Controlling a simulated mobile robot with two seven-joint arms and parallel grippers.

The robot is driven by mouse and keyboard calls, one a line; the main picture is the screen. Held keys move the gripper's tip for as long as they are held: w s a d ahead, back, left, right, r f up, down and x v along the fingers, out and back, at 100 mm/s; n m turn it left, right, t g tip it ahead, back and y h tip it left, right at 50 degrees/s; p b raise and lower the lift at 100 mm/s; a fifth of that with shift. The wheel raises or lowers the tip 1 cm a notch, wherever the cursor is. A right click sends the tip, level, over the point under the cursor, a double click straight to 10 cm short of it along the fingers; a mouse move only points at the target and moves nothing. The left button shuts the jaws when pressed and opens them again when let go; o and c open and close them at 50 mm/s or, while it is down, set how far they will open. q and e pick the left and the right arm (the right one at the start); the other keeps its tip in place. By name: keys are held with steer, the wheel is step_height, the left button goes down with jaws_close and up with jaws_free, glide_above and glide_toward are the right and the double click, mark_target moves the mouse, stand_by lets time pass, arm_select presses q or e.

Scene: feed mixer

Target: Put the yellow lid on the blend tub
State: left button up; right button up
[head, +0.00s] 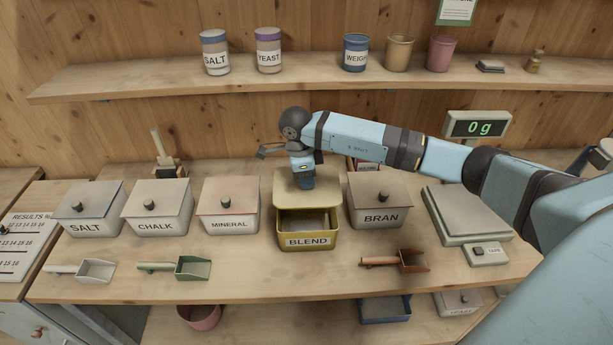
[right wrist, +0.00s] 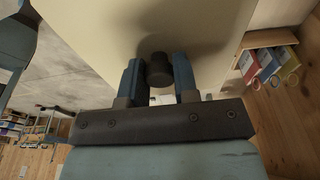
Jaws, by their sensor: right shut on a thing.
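The yellow lid (head: 322,192) hangs over the back part of the yellow blend tub (head: 307,242), its front edge back from the tub's front rim. The tub's grey inside shows through the gap at the front. My right gripper (head: 304,181) points down at the lid from above. In the right wrist view its two blue fingers (right wrist: 157,66) are shut on the lid's dark knob (right wrist: 159,77), with the pale lid (right wrist: 120,22) beyond. Whether the lid touches the tub's back rim is hidden. My left gripper is in neither view.
Lidded mineral (head: 229,226) and bran (head: 381,217) tubs stand close on either side of the blend tub. A brown scoop (head: 411,262) lies at front right, a green one (head: 192,268) at front left. A scale (head: 470,217) stands at right.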

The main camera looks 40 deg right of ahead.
mark_target(307, 192)
steer(key=shift+f+b, duration=0.55)
steer(key=shift+f, duration=0.85)
steer(key=shift+f+b, duration=0.7)
steer(key=shift+f, duration=0.75)
steer(key=shift+f+b, duration=1.4)
steer(key=shift+f, duration=0.3)
steer(key=shift+b, duration=0.3)
